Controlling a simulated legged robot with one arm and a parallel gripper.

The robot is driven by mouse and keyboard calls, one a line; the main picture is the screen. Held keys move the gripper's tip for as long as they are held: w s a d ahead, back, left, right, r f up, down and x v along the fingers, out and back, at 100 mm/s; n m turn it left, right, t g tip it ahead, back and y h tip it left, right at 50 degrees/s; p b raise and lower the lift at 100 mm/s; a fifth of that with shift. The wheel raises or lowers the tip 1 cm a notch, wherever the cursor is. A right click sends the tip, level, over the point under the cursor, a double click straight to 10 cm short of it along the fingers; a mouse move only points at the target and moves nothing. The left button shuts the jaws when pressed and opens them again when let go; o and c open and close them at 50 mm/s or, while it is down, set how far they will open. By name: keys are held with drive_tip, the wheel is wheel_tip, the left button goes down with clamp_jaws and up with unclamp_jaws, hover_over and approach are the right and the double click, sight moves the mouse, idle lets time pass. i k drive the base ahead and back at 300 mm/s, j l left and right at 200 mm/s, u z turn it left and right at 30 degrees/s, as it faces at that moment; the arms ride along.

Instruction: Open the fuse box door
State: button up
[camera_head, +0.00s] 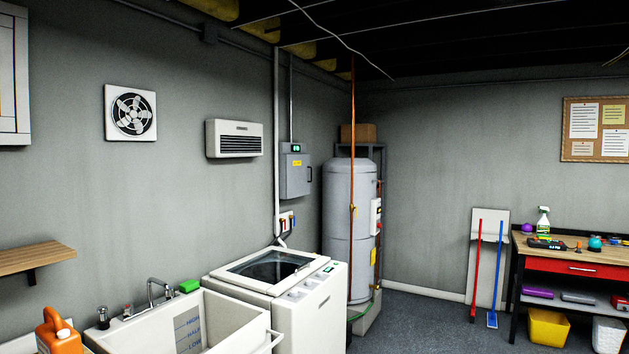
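The fuse box (294,172) is a grey metal box on the left wall, above and behind the washing machine and left of the water heater. Its door looks shut. A small green display shows near its top, and a handle sits at the right edge of the door. A thin conduit runs up from the box to the ceiling. My gripper is not in view.
The washing machine (290,284) and the utility sink (232,324) stand along the left wall below the box. The water heater (349,232) stands in the corner. A workbench (572,261) is at the right. Dark floor (428,325) is clear between.

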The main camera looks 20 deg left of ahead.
sight(297, 166)
drive_tip(key=i+j+u, duration=0.1)
drive_tip(key=i, duration=0.3)
drive_tip(key=i+j+u, duration=0.1)
drive_tip(key=i, duration=0.25)
drive_tip(key=i+z, duration=0.15)
drive_tip(key=i, duration=0.45)
drive_tip(key=i+z, duration=0.2)
drive_tip(key=i, duration=0.4)
drive_tip(key=i+j+z, duration=0.15)
drive_tip(key=i, duration=0.4)
drive_tip(key=i+u, duration=0.1)
drive_tip(key=i, duration=0.8)
drive_tip(key=i+l, duration=0.15)
drive_tip(key=i, duration=0.7)
drive_tip(key=j+u, duration=0.05)
